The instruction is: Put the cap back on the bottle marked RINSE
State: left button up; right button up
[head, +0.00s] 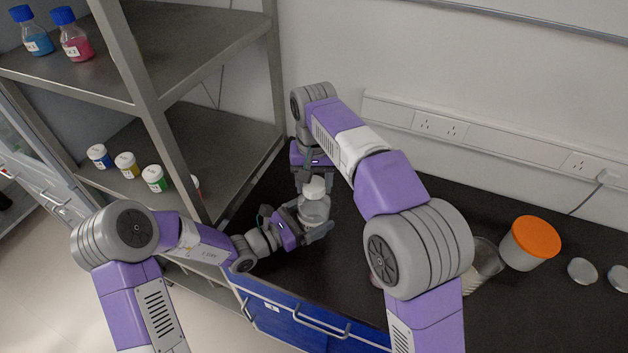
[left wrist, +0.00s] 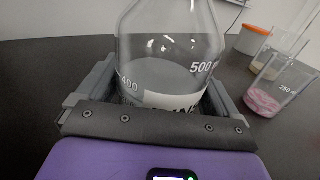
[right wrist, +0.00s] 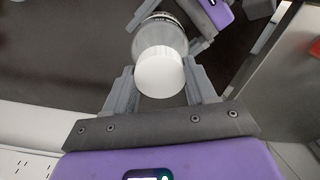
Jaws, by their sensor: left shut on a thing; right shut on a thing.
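The clear glass bottle (head: 314,211) stands upright at the black bench's left part. My left gripper (head: 317,232) is shut around its body from the left. In the left wrist view the bottle (left wrist: 168,55) shows a white label, partly hidden by the gripper, so I cannot read it fully. My right gripper (head: 314,185) is above the bottle, pointing down, shut on the white cap (head: 314,188). In the right wrist view the cap (right wrist: 160,72) sits between the fingers, over the bottle's mouth. I cannot tell whether it is seated on the neck.
A tub with an orange lid (head: 536,237), glass beakers (head: 485,262) and grey discs (head: 582,271) are on the bench's right. A metal shelf (head: 190,50) at left holds blue-capped bottles (head: 76,42) and small jars (head: 126,164). Wall sockets (head: 440,127) line the back.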

jog(key=o, duration=1.2)
jog(key=shift+o, duration=0.2)
notch_tip(320, 180, up, 12)
pick_arm(q)
jog(key=o, duration=1.7)
